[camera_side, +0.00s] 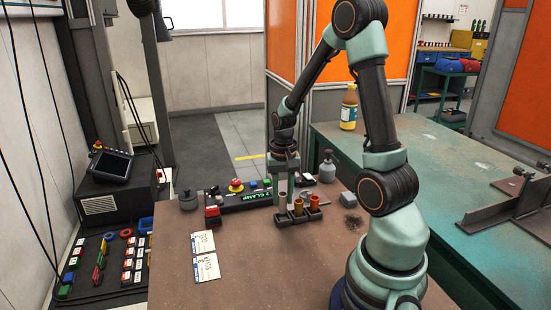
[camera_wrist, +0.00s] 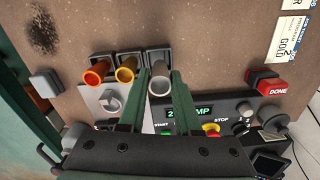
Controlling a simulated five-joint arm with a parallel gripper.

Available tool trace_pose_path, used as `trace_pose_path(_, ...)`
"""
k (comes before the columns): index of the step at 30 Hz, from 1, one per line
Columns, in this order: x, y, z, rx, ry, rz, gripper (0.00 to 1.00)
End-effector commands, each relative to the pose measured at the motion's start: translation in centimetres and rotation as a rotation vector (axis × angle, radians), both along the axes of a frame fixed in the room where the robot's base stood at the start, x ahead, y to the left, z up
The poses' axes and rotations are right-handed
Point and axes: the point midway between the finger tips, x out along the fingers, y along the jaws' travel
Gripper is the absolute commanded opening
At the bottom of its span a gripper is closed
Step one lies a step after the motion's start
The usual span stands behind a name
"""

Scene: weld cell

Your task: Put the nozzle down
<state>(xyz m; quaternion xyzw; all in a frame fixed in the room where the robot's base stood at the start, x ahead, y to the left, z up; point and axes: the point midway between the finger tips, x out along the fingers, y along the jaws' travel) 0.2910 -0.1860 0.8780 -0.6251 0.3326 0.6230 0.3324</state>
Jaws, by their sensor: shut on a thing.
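A dark rack (camera_side: 294,220) with three sockets stands on the brown bench. An orange nozzle (camera_side: 314,203) and an amber nozzle (camera_side: 298,207) stand in two sockets; the wrist view also shows the orange one (camera_wrist: 96,75) and the amber one (camera_wrist: 126,73). My gripper (camera_wrist: 160,92) is shut on a grey nozzle (camera_wrist: 159,84), which lines up with the third socket. In the side view my gripper (camera_side: 284,192) points down over the rack's left end, with the grey nozzle (camera_side: 283,202) beneath it. I cannot tell how deep the grey nozzle sits in its socket.
A control panel (camera_side: 245,198) with a green display and buttons lies close behind the rack. A red DONE button (camera_wrist: 272,81) and white cards (camera_side: 204,255) are on the left side of the bench, whose front is clear.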

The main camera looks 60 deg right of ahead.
Motion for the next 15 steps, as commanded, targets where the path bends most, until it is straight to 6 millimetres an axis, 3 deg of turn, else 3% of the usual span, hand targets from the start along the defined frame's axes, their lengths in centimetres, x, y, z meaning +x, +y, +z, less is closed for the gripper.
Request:
trace_pose_path(6,-0.1,0.1,-2.8,0.002,0.004,0.000,0.00)
trace_pose_path(15,0.0,0.0,-3.2,0.000,0.000,0.000,0.00)
